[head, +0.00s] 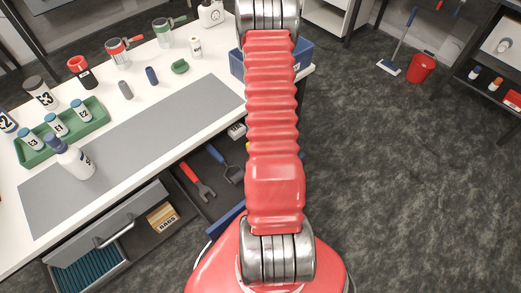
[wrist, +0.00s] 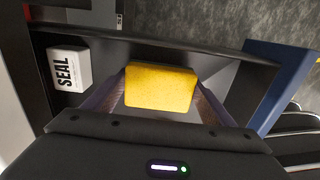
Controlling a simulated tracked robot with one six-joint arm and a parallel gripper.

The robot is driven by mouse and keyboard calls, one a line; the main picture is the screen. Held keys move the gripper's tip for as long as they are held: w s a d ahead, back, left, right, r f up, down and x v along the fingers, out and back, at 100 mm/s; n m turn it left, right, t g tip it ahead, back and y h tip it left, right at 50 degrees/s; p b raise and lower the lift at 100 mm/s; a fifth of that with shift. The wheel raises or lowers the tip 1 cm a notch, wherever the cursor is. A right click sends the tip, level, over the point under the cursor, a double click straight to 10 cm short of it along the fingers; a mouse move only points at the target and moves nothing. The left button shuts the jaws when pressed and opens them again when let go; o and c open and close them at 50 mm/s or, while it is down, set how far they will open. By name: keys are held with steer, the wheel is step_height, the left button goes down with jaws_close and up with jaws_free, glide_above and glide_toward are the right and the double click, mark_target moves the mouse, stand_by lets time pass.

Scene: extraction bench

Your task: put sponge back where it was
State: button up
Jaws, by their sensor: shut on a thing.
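The yellow sponge (wrist: 161,87) is in the middle of the wrist view, between the two fingers of my gripper (wrist: 160,95), which is shut on it. The sponge is held over the dark inside of an open drawer (wrist: 215,60); I cannot tell whether it touches the bottom. A white box marked SEAL (wrist: 68,70) lies to its left, apart from it. In the head view my red arm hides the gripper and most of the sponge.
In the head view the dark drawer holds a red wrench (head: 198,181) and a blue-handled tool (head: 225,163). A blue wall (wrist: 285,85) stands right of the sponge. A lower drawer (head: 110,235) is open. The bench holds a grey mat (head: 130,150) and a green tray (head: 75,137).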

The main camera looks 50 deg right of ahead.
steer(key=shift+f, duration=1.05)
steer(key=o, duration=1)
steer(key=shift+r, duration=6.05)
